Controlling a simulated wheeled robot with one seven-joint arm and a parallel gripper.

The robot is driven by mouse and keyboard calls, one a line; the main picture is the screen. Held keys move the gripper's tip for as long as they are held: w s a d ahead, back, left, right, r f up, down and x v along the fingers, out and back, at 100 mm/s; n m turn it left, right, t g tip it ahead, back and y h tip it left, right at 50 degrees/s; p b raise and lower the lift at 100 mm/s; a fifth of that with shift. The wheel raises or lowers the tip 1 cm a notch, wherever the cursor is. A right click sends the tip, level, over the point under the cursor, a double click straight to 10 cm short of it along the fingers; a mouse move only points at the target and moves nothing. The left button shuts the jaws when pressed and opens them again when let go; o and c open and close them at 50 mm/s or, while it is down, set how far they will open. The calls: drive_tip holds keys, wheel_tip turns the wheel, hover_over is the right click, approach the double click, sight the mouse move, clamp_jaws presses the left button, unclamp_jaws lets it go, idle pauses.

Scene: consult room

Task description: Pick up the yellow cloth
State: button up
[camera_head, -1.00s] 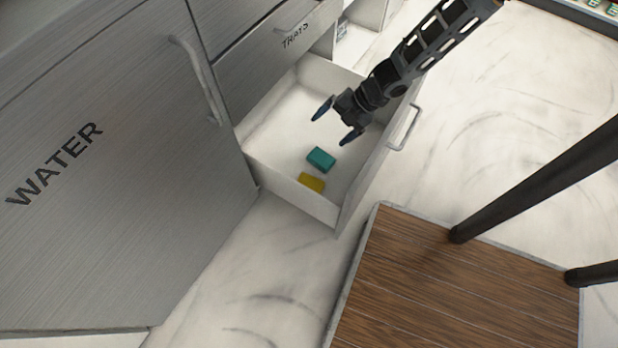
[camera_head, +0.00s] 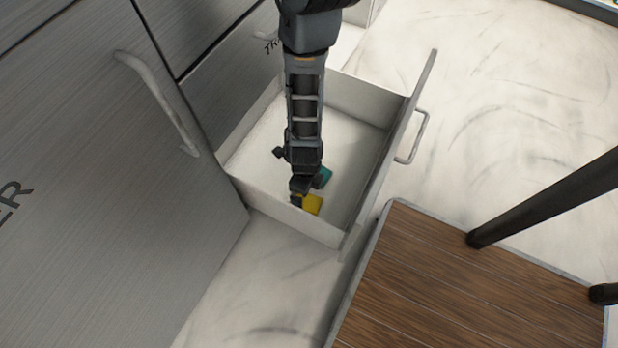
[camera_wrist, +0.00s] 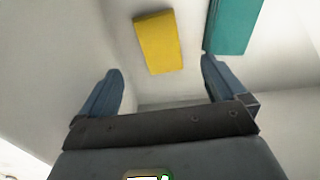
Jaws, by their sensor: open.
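The yellow cloth (camera_head: 313,204) is a small folded block lying in the open white drawer (camera_head: 349,140), near the drawer's front-left wall. In the wrist view the yellow cloth (camera_wrist: 158,42) lies ahead of my gripper (camera_wrist: 160,85), roughly in line with the gap between the fingers and apart from them. My gripper (camera_head: 298,190) reaches down into the drawer and is open and empty. In the head view my arm and gripper hide part of the cloth's left side; the fingertips are hard to make out there.
A teal cloth (camera_head: 323,177) lies right beside the yellow one; it also shows in the wrist view (camera_wrist: 233,22), close to the right finger. The drawer walls stand close around my gripper. A cabinet door with a handle (camera_head: 160,100) is at left, a wooden platform (camera_head: 450,280) at lower right.

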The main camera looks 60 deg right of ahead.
sight(306, 201)
drive_tip(key=shift+w+f+n, duration=0.15)
drive_tip(key=shift+f+n, duration=0.25)
drive_tip(key=shift+f, duration=0.2)
drive_tip(key=f+b, duration=0.1)
drive_tip(key=f, duration=0.1)
drive_tip(key=f+b, duration=0.1)
drive_tip(key=f, duration=0.1)
drive_tip(key=f+b, duration=0.2)
drive_tip(key=f, duration=0.1)
drive_tip(key=shift+s+a, duration=0.15)
drive_tip(key=shift+s, duration=0.1)
drive_tip(key=shift+c, duration=0.3)
drive_tip(key=c, duration=1)
